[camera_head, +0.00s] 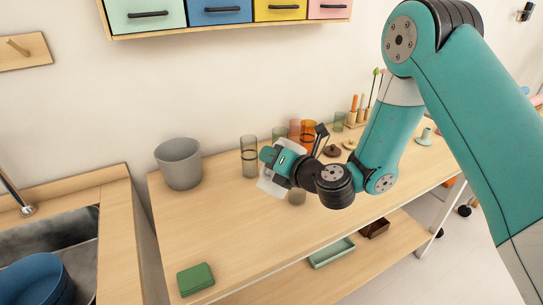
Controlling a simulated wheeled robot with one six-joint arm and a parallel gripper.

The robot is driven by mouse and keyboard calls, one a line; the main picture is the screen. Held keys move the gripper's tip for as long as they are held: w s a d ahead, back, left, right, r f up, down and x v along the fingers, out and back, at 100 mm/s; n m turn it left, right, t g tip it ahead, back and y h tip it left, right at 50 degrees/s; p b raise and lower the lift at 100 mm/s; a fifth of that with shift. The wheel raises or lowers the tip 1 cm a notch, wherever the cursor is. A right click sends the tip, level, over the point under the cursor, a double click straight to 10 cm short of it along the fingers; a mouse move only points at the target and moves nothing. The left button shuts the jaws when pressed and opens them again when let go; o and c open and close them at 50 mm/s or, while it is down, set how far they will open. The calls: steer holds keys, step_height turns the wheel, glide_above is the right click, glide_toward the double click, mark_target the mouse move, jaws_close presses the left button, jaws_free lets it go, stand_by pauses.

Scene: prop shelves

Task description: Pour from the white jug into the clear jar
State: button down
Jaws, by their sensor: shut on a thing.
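The white jug (270,186) is mostly hidden behind my gripper (284,161); pale parts of it show above and below. My gripper is shut on the jug and holds it above the worktop. The jug seems tilted, but its mouth and any flow cannot be made out. A tall clear jar (249,157) with a dark band stands upright on the worktop, just left of the jug. Another see-through vessel (296,197) shows partly below my gripper. I cannot tell whether anything is in the jar.
A grey bucket (179,163) stands left of the jar. A green box (195,279) lies at the worktop's front left. Orange glass (308,131) and other coloured glasses stand behind my gripper. The front middle of the worktop (255,235) is clear. A sink (50,245) is at left.

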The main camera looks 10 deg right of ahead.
steer(key=shift+w+d+r+m+p, duration=0.1)
steer(key=shift+w+d+m+p, duration=0.3)
steer(key=shift+p, duration=1.2)
steer(key=shift+d+r+m+p, duration=0.1)
steer(key=shift+m+p, duration=0.5)
steer(key=shift+p, duration=1)
stand_by(4.8)
